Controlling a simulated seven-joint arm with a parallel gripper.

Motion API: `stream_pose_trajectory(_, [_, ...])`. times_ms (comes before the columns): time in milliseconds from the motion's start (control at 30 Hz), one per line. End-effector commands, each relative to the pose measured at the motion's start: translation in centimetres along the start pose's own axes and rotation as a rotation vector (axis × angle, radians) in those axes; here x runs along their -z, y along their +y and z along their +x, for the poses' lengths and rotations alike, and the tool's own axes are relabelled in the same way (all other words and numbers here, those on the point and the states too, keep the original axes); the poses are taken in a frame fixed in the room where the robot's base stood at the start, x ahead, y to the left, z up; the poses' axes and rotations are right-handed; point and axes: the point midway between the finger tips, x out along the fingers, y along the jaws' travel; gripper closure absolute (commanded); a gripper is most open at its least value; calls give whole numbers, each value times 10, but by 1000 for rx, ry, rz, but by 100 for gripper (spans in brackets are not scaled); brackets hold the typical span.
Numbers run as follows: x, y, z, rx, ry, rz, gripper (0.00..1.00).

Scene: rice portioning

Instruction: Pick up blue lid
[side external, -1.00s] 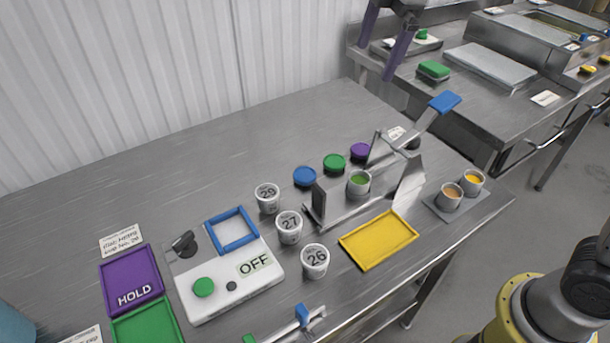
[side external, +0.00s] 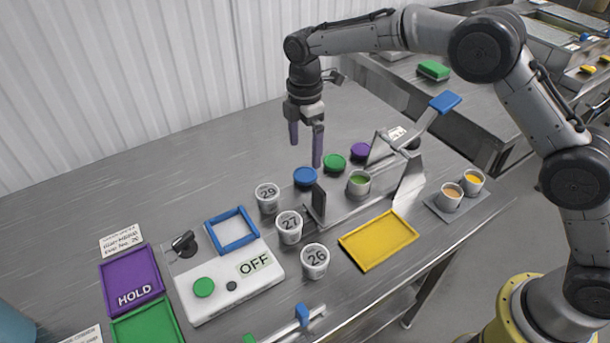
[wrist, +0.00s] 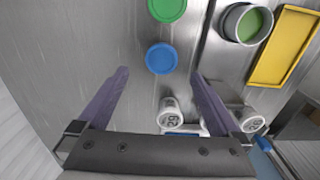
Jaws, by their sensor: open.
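The blue lid (side external: 305,177) is a round disc lying flat on the steel table, left of the green lid (side external: 335,163) and the purple lid (side external: 360,151). In the wrist view the blue lid (wrist: 161,58) lies ahead of the fingertips, roughly in line with the gap between them. My gripper (side external: 305,152) has two purple fingers pointing down, above the table close to the blue lid. My gripper (wrist: 160,78) is open and empty, with its fingers wide apart.
Cups marked 29 (side external: 268,198), 27 (side external: 289,227) and 26 (side external: 315,261) stand in front of the lids. A metal press with a blue handle (side external: 445,102) and a cup of green filling (side external: 359,183) are to the right. A yellow tray (side external: 379,240) lies nearer. The table behind the lids is clear.

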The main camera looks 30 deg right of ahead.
Motion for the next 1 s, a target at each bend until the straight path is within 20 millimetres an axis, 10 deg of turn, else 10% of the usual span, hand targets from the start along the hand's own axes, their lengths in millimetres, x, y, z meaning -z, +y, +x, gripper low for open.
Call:
stream_pose_trajectory(900, [1, -3, 70, 0, 0, 0, 0])
stream_pose_trajectory(1000, [1, -3, 70, 0, 0, 0, 16])
